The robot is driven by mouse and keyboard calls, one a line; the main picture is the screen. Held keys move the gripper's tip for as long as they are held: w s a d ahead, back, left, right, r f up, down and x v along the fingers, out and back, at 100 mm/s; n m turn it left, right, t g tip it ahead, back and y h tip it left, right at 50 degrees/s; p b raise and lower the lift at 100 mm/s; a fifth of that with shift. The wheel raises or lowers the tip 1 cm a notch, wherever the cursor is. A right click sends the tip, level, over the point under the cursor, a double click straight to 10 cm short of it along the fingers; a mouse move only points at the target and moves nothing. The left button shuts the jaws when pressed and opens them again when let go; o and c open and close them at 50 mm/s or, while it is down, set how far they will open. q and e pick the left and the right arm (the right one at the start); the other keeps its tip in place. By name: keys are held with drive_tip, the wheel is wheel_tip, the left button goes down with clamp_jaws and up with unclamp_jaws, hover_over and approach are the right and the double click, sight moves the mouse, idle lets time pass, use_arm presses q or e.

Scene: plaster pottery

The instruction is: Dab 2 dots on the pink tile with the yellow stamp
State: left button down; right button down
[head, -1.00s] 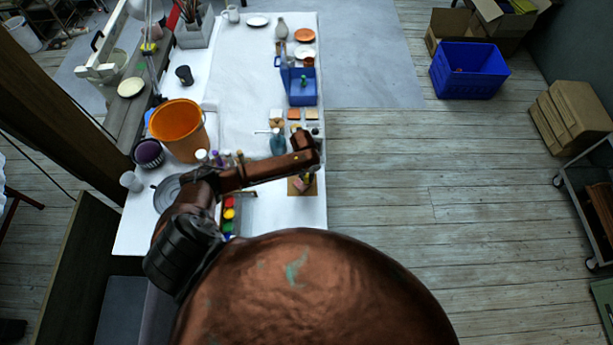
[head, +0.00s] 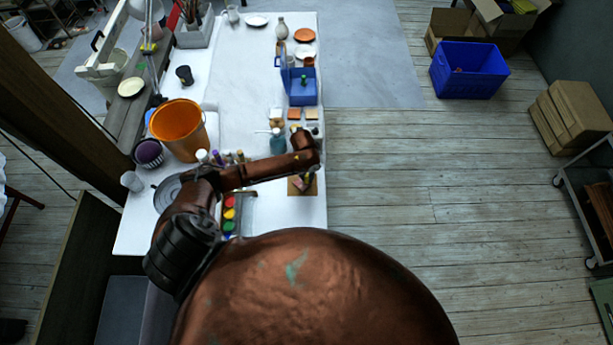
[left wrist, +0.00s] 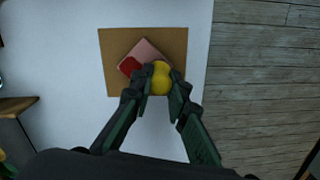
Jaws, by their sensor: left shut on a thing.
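The pink tile (left wrist: 148,50) lies turned like a diamond on a brown board (left wrist: 174,38) in the left wrist view. A dark red patch (left wrist: 130,66) shows on its left corner. My left gripper (left wrist: 160,82) is shut on the yellow stamp (left wrist: 161,73), over the tile's lower right part. The stamp hides that part, and I cannot tell whether it touches the tile. In the head view the brown board (head: 294,190) is at the table's right edge, with my left gripper (head: 307,180) over it. My right gripper is not in view.
Red, yellow and green paint pots (head: 229,214) stand left of the board. A teal bottle (head: 277,143), an orange bucket (head: 178,128) and a blue box (head: 301,88) are farther back on the white table (head: 240,65).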

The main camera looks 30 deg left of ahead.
use_arm(q)
drive_tip(key=shift+f, duration=0.35)
idle(0.6)
idle(0.3)
drive_tip(key=shift+r, duration=0.15)
wheel_tip(320, 180, up, 4)
drive_tip(key=p, duration=0.4)
drive_tip(key=shift+r, duration=0.2)
drive_tip(key=shift+f, duration=0.1)
drive_tip(key=shift+f, duration=0.2)
idle(0.4)
